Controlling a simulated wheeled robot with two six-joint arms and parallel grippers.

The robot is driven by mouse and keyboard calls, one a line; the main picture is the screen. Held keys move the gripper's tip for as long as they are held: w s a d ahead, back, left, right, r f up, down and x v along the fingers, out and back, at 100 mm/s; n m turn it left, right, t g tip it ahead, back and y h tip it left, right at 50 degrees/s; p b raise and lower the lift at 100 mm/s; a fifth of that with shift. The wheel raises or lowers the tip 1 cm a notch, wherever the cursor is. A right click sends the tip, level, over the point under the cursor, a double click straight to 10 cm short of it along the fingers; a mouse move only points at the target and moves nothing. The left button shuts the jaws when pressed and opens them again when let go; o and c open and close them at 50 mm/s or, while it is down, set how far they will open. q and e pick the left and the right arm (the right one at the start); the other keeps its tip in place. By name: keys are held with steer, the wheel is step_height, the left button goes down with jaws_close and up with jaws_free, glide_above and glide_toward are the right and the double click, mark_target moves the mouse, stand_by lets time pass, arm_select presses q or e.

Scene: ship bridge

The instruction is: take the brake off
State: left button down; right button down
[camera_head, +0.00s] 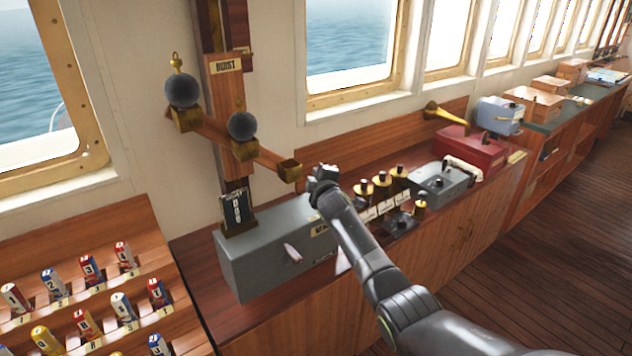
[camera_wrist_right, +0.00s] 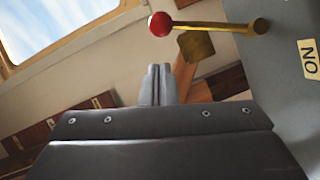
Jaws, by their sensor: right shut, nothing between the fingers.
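The brake lever shows in the right wrist view as a brass rod (camera_wrist_right: 215,26) with a red knob (camera_wrist_right: 160,24). Its pivot end sits against a grey surface with an ON label (camera_wrist_right: 310,58). In the head view the grey box (camera_head: 250,262) stands on the wooden counter; its lever is hidden there by my right gripper and arm. My right gripper (camera_head: 323,176) is at the box's right end, above the top. In the wrist view it (camera_wrist_right: 157,85) is shut and empty, apart from the red knob. My left gripper is out of view.
A hoist post (camera_head: 226,85) with a tilted beam and dark balls (camera_head: 181,90) rises behind the box. Brass-topped levers (camera_head: 382,180), a grey unit (camera_head: 440,182) and a red box (camera_head: 470,150) stand to the right. A rack of coloured rolls (camera_head: 122,256) is at left.

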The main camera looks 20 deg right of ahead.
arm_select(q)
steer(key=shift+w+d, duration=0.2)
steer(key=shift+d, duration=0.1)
arm_select(e)
steer(key=shift+w+d, duration=0.3)
steer(key=shift+d, duration=0.35)
steer(key=shift+w+d, duration=0.3)
steer(key=shift+d, duration=0.35)
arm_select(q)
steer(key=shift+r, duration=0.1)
